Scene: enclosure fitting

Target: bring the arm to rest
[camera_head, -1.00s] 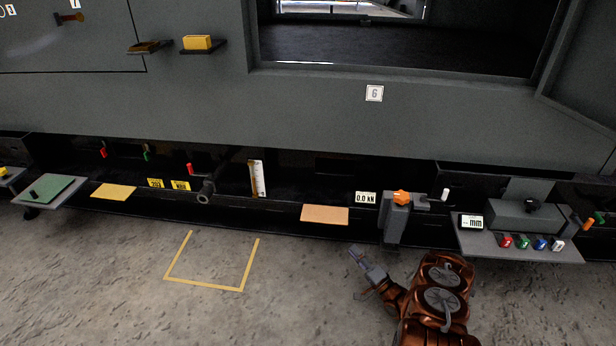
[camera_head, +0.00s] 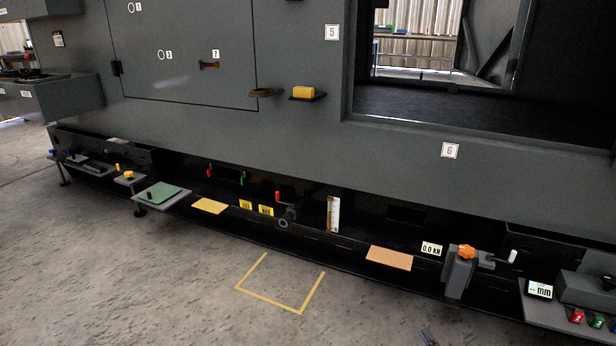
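The rest of my arm is out of the frame. The visible part is too small to tell whether the fingers are open or shut. Nothing is seen touching it.
A grey enclosure wall with a low dark ledge runs across the view. A clamp with an orange knob (camera_head: 466,252) and a shelf with numbered coloured pieces (camera_head: 540,312) stand at right. A yellow floor outline (camera_head: 272,297) lies on open concrete (camera_head: 130,290).

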